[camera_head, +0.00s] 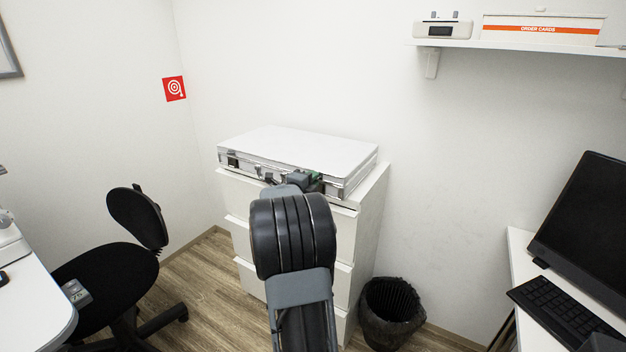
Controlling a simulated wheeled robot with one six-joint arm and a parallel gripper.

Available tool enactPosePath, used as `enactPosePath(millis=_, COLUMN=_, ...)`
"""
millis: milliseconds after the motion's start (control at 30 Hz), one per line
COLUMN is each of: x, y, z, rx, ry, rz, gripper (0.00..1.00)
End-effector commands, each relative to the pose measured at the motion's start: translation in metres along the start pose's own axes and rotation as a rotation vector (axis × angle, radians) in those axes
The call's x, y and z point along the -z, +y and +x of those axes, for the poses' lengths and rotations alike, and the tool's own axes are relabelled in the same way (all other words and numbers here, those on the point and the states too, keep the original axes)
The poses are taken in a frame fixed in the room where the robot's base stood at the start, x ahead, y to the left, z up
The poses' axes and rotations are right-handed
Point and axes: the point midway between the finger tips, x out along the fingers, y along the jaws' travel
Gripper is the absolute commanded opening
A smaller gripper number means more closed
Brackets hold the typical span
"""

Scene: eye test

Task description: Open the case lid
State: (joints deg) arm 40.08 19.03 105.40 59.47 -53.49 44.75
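The case (300,150) is a flat, silver-white box with metal edges, lying on top of a white drawer cabinet (243,208) in the middle of the head view. Its lid is down. My own dark arm hides most of the gripper and part of the case front. I cannot tell whether the fingers touch the case or how far apart they are.
A black chair (105,275) stands at left beside a white desk (30,310). A black bin (390,308) stands right of the cabinet. A desk with a monitor (588,220) and keyboard (565,312) is at right. A wall shelf (540,47) hangs upper right. Wall above the case is clear.

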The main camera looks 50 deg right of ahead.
Motion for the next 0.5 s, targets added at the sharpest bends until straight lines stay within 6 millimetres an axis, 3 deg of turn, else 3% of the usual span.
enactPosePath(millis=433, x=0.0000, y=0.0002, z=0.0078, rx=0.000, ry=0.000, rz=-0.001, gripper=0.19)
enactPosePath(millis=500, x=0.0000, y=0.0002, z=0.0077, rx=0.000, ry=0.000, rz=-0.001, gripper=0.13)
